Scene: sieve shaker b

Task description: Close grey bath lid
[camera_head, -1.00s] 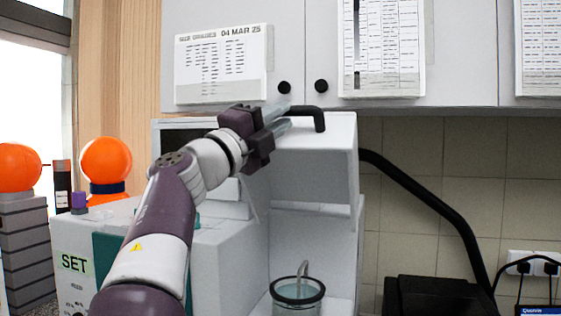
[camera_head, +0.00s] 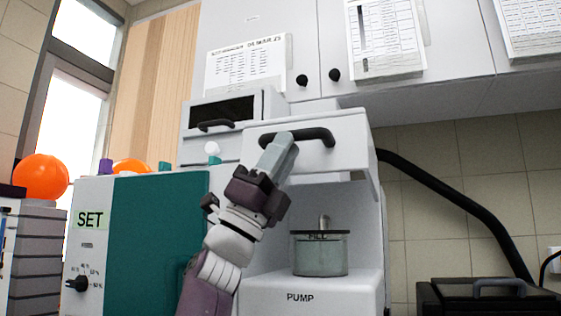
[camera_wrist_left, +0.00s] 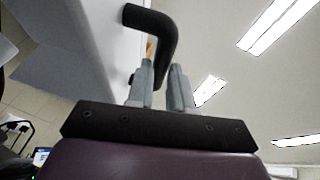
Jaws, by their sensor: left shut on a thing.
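A pale grey-white lid (camera_head: 348,150) with a black bar handle (camera_head: 318,135) sits at the front of the tall white unit, above its open bay. The lid stands raised, with the bay open below it. My left gripper (camera_head: 282,143) is shut on the left part of the handle, its grey fingers reaching up from below. In the left wrist view the fingers (camera_wrist_left: 162,78) meet the lower end of the curved handle (camera_wrist_left: 155,22), beside the lid's pale face (camera_wrist_left: 105,45). My right gripper is not in view.
A glass vessel (camera_head: 320,258) stands in the bay above the word PUMP. A teal and white SET cabinet (camera_head: 150,240) is at left. A thick black hose (camera_head: 450,200) runs down at right to a black box (camera_head: 480,298). Wall cupboards hang above.

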